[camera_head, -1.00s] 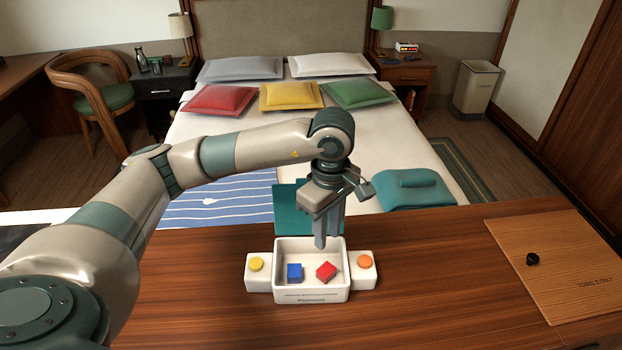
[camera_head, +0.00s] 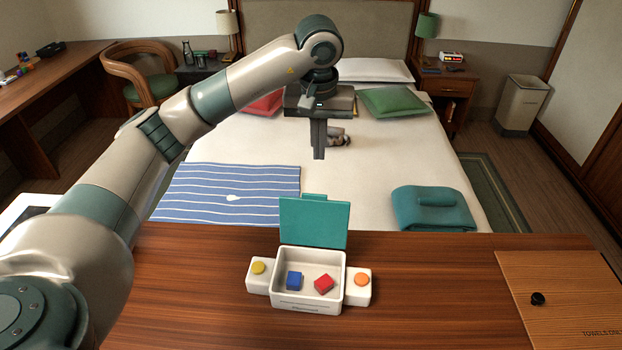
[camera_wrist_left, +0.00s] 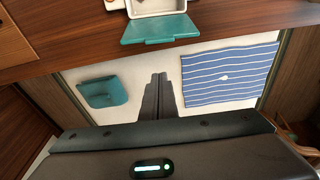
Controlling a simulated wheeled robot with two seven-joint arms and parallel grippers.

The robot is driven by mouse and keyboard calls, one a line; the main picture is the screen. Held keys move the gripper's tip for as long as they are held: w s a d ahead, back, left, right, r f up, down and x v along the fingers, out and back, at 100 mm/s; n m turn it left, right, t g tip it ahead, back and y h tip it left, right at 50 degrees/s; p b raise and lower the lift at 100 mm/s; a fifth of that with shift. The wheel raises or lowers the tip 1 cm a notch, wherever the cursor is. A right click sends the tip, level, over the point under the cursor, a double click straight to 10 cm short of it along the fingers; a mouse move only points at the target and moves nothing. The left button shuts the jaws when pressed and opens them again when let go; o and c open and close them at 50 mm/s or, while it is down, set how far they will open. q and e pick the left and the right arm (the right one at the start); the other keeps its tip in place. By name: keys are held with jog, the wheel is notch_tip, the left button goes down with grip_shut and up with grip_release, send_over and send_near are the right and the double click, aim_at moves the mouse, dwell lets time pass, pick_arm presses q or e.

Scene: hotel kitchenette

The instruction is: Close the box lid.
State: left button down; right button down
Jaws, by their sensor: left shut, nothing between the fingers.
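The white box (camera_head: 308,299) stands on the wooden counter, with a blue cube (camera_head: 294,281) and a red cube (camera_head: 323,284) inside. Its teal lid (camera_head: 314,222) stands open, upright at the box's far side. In the left wrist view the lid (camera_wrist_left: 160,29) shows at the top, with part of the white box (camera_wrist_left: 155,6) above it. My left gripper (camera_head: 319,157) is shut and empty, raised well above and beyond the lid, apart from it. Its fingers (camera_wrist_left: 157,80) also show in the left wrist view. My right gripper is not in view.
White side blocks carry a yellow button (camera_head: 258,267) and an orange button (camera_head: 361,279). A wooden board (camera_head: 570,300) with a black knob (camera_head: 538,298) lies at right. The bed beyond holds a striped cloth (camera_head: 225,194) and a folded teal towel (camera_head: 433,208). Counter beside the box is clear.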

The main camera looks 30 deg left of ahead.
pick_arm(q)
jog(key=shift+w+a+r, duration=0.1)
jog(key=shift+a+r, duration=0.25)
jog(key=shift+a, duration=0.1)
jog(key=shift+f, duration=0.15)
notch_tip(320, 180, down, 9)
jog(key=s+d+p, duration=0.1)
jog(key=s+p, duration=0.1)
jog(key=p, duration=0.5)
jog(key=shift+p, duration=0.3)
jog(key=shift+s, duration=0.15)
